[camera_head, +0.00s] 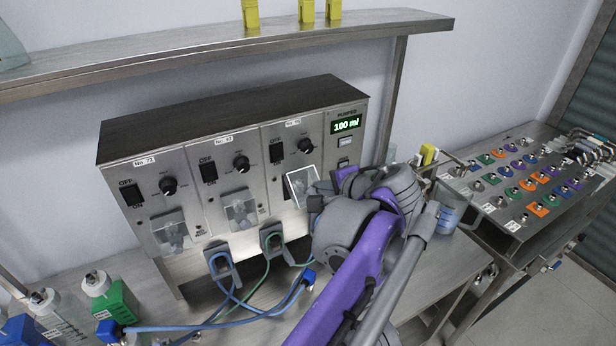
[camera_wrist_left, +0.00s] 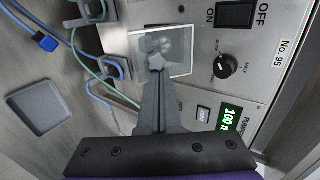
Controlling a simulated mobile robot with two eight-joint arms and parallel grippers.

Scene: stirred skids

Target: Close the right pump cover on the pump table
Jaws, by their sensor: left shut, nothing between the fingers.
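The pump unit has three clear square pump covers on its front. The right pump cover (camera_head: 303,181) has bright edges and sits below the label and knob; the wrist view shows it too (camera_wrist_left: 180,46), with a grey rotor behind it. It looks slightly skewed against the panel, but I cannot tell its exact angle. My left gripper (camera_head: 316,204) is at the cover's lower right, partly hidden by its own arm. In the wrist view the shut, empty fingers (camera_wrist_left: 158,76) overlap the cover's lower edge; contact is unclear. My right gripper is not in view.
The left (camera_head: 172,234) and middle (camera_head: 241,211) covers lie near the panel. Blue and green tubes (camera_head: 235,300) hang below on the pump table. Bottles (camera_head: 110,292) stand at left, a beaker (camera_head: 450,212) at right. A shelf (camera_head: 200,55) runs above.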

